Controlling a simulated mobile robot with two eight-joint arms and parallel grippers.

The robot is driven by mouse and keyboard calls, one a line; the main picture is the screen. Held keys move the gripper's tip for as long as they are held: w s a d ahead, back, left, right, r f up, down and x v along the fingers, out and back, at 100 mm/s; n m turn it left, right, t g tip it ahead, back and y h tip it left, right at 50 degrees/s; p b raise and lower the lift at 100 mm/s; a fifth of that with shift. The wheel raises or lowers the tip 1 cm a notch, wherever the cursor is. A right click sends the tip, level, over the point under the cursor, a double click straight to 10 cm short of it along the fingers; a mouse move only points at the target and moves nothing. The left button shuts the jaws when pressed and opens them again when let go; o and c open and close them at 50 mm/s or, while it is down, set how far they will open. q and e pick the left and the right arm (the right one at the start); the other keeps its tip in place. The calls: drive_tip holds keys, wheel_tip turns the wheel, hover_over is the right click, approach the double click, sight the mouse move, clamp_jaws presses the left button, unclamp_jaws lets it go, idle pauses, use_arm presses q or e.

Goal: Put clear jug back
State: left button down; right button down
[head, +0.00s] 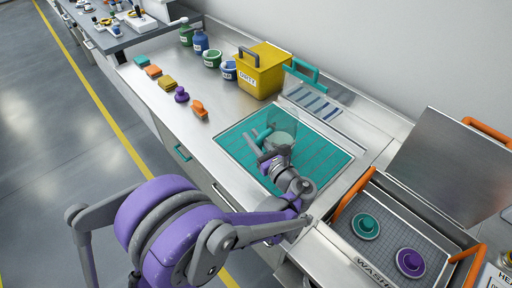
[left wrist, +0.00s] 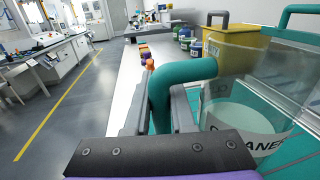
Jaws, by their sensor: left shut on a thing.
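The clear jug (head: 284,126) has a teal handle and pale contents, and shows over the teal drainer mat (head: 326,164) in the head view. My left gripper (head: 262,146) is shut on the teal handle (left wrist: 160,95), with one finger on either side in the left wrist view. I cannot tell whether the jug's base touches the mat. My right gripper is not in view.
A yellow bin (head: 262,72) stands behind the mat, with green and blue tubs (head: 212,58) to its left. Small coloured brushes or blocks (head: 167,83) line the counter. At the right, an open-lidded washer (head: 350,240) holds a teal disc (head: 366,226) and a purple disc (head: 410,262).

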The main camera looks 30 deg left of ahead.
use_arm(q)
drive_tip(key=shift+f+b, duration=0.3)
drive_tip(key=shift+f, duration=1.55)
drive_tip(key=shift+f, duration=0.15)
drive_tip(key=c, duration=0.8)
unclamp_jaws()
drive_tip(key=shift+o, duration=0.2)
